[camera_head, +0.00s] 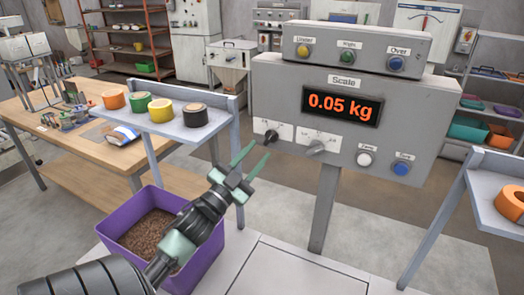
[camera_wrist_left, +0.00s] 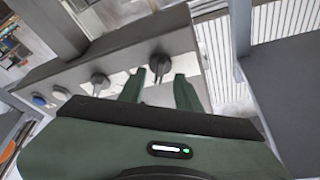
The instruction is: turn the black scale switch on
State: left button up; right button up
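The black scale switch (camera_head: 271,136) is a small dark knob at the lower left of the grey scale panel (camera_head: 280,95). The panel's lit display (camera_head: 342,105) reads 0.05 kg. My left gripper (camera_head: 258,154) is open and empty, with its green fingers pointing at the panel just below and left of the switch. In the left wrist view the black switch (camera_wrist_left: 160,66) shows between and just beyond the two fingertips (camera_wrist_left: 161,80). I cannot tell whether the fingers touch it. My right gripper is out of view.
A grey knob (camera_head: 317,148) sits right of the switch, with a white button (camera_head: 364,159) and a blue button (camera_head: 402,168) beyond it. A purple bin (camera_head: 205,262) of brown pellets stands below my left arm. A shelf (camera_head: 170,125) with coloured rolls is at left.

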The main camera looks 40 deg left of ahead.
pick_arm(q)
jog(key=b+v, duration=0.1)
jog(key=v, duration=0.3)
jog(key=shift+s, duration=0.2)
dwell(0.4)
